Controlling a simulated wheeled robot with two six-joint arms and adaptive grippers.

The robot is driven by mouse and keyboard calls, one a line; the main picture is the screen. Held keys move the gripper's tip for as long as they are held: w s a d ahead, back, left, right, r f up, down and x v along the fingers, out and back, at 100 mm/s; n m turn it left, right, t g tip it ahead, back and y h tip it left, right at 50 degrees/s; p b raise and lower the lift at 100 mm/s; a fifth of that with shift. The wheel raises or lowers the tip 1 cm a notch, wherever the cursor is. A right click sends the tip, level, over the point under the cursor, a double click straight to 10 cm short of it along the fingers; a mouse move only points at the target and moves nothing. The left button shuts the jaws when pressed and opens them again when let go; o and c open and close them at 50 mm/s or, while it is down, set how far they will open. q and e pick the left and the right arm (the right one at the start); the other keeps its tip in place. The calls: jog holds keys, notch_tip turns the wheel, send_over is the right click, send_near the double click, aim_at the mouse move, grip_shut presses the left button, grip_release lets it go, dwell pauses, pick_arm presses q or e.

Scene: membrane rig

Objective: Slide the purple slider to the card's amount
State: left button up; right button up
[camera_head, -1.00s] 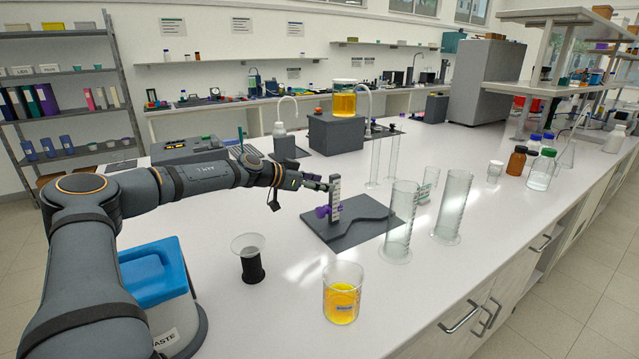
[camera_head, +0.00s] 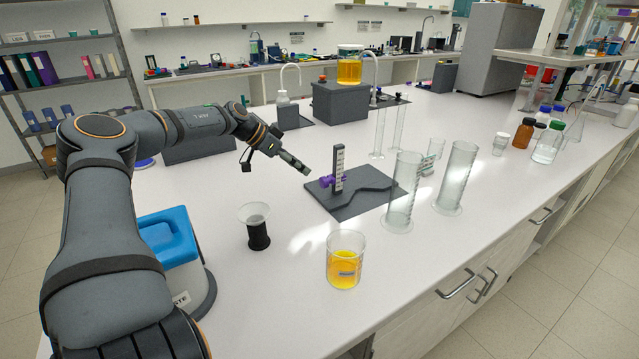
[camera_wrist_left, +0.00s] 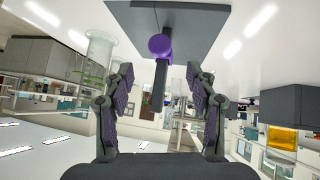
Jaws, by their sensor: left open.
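The purple slider (camera_head: 327,181) sits low on an upright post with a pale scale (camera_head: 339,165), which stands on a dark grey base plate (camera_head: 365,206). My left gripper (camera_head: 305,170) is open, to the left of the slider and a little above it, apart from it. In the left wrist view the purple slider (camera_wrist_left: 160,44) shows ahead, between and beyond the spread fingers of my left gripper (camera_wrist_left: 158,82). Nothing is between the fingers. The scale's marks are too small to read. I see no card that I can make out. My right gripper is not in view.
A beaker of yellow liquid (camera_head: 345,262) and a black-based funnel-like cup (camera_head: 257,228) stand in front of the rig. Tall glass cylinders (camera_head: 402,192) stand close to its right. A blue-lidded waste bin (camera_head: 168,240) is at the left. The bench between cup and rig is clear.

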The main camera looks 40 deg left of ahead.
aim_at(321, 181)
pick_arm(q)
jog(key=b+x, duration=0.2)
jog(key=x, duration=0.7)
jog(key=shift+f, duration=0.1)
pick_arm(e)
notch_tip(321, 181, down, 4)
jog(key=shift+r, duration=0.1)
pick_arm(q)
jog(key=shift+c, duration=0.3)
grip_shut()
